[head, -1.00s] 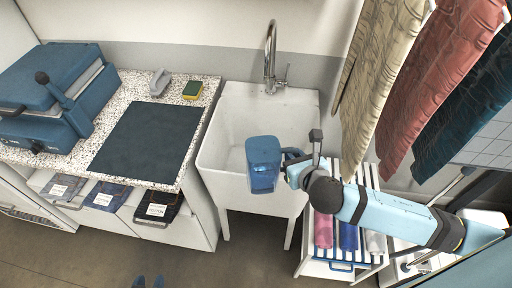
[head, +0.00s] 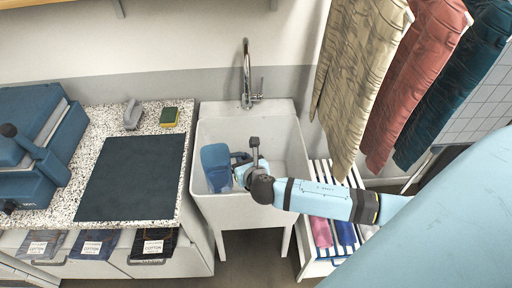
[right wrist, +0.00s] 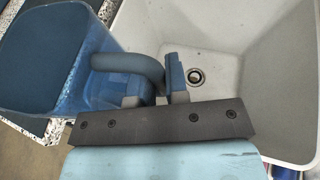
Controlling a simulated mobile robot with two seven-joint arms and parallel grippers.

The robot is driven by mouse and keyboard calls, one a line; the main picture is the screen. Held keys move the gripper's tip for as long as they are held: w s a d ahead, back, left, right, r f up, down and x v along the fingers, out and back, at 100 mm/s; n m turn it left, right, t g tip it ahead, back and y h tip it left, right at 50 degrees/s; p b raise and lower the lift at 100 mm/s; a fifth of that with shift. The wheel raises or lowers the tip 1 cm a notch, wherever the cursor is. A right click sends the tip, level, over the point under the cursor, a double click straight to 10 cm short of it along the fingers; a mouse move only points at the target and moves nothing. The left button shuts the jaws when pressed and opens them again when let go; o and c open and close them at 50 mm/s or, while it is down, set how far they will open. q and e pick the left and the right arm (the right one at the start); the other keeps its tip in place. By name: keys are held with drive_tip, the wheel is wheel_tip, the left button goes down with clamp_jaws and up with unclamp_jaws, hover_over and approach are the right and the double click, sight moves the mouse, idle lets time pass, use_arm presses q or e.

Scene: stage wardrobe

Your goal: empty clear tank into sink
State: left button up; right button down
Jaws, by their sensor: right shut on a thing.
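The clear tank (head: 216,168) is a bluish see-through container with a side handle, over the left part of the white sink (head: 205,205). My right gripper (head: 243,172) is shut on its handle from the right. In the right wrist view the tank (right wrist: 45,65) fills the left side, and its curved handle (right wrist: 125,62) runs between the fingers of the gripper (right wrist: 158,84). The tank looks tilted there; I cannot tell whether liquid is in it. The sink basin (right wrist: 235,55) shows a bare floor and an open drain (right wrist: 196,76). My left gripper is not in view.
A tall faucet (head: 247,75) stands at the sink's back. Hanging cloths (head: 360,70) and a slatted rack (head: 318,178) are to the right.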

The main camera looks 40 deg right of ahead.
drive_tip(key=w+d+f+m+h+p, duration=0.1)
drive_tip(key=w+d+f+h, duration=0.1)
drive_tip(key=f, duration=0.6)
drive_tip(key=shift+w+d+f+m+g+p, duration=0.4)
drive_tip(key=shift+w+d, duration=0.35)
drive_tip(key=shift+d, duration=0.5)
